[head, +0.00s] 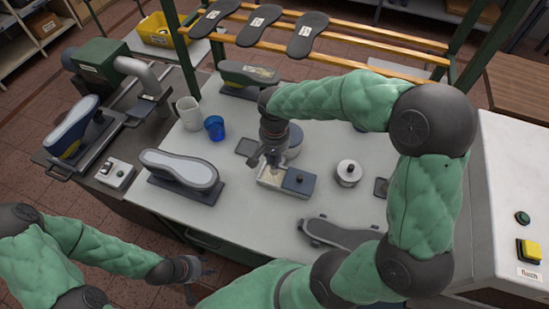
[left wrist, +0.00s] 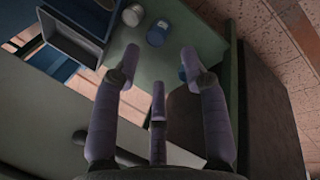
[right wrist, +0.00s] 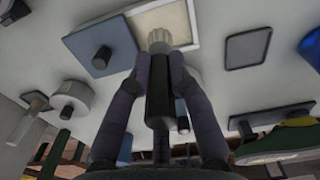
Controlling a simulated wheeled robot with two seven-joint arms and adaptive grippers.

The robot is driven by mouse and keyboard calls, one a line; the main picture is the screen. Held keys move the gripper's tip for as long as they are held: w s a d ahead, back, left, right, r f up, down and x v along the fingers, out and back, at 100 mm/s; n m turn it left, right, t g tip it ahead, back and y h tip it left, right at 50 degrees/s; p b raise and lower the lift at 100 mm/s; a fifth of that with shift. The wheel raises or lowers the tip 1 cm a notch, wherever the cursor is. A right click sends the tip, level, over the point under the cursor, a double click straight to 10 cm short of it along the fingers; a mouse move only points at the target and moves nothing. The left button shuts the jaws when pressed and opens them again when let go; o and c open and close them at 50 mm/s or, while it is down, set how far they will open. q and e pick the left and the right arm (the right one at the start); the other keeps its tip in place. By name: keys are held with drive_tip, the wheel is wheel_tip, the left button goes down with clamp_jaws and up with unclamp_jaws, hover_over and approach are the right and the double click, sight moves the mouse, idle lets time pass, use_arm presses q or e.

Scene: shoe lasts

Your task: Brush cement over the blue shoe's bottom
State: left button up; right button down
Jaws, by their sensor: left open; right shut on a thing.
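The blue shoe (head: 80,120) sits on a machine at the far left, its white edge and a yellow patch showing. My right gripper (head: 268,158) is shut on a dark-handled brush (right wrist: 159,95). The brush's pale bristles (right wrist: 157,40) are at the open, cream-coloured part of the cement tray (head: 270,177); I cannot tell how deep they reach. The tray's blue-grey lid (head: 299,181) with a dark knob lies at its right side. My left gripper (head: 190,280) is open and empty, low at the front left, away from the shoe.
A grey-soled shoe (head: 180,167) lies bottom up on a stand. A white mug (head: 189,113), a blue cup (head: 214,127) and a knobbed pot (head: 348,172) stand on the white table (head: 240,225). A green shoe (head: 247,74) is at the back. A rack (head: 330,36) holds dark soles.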

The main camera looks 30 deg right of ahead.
drive_tip(key=shift+r+p, duration=1.25)
drive_tip(key=shift+r, duration=0.7)
drive_tip(key=shift+f, duration=0.1)
